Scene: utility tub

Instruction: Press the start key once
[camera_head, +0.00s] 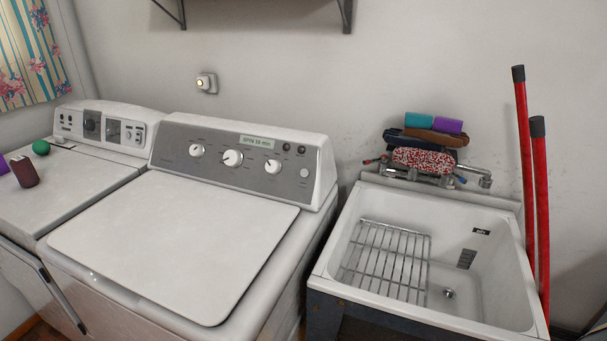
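A washing machine's grey control panel (215,168) stands at the back of its white top. It carries three white dials, one of them the larger middle dial (232,158), and a lit display (257,141) with small text. Two small dark round controls (293,148) sit right of the display. A small pale round button (304,172) is at the panel's right end, below them. Labels are too small to read, so I cannot tell for sure which one is the start key. Neither of my grippers is in view, and nothing covers the panel.
The washer's flat lid (175,248) is shut and bare. A second machine (65,185) at left holds a green ball (41,147) and a dark red item (24,171). A white utility tub (480,270) with a wire rack (388,260) stands right, near red poles (540,215).

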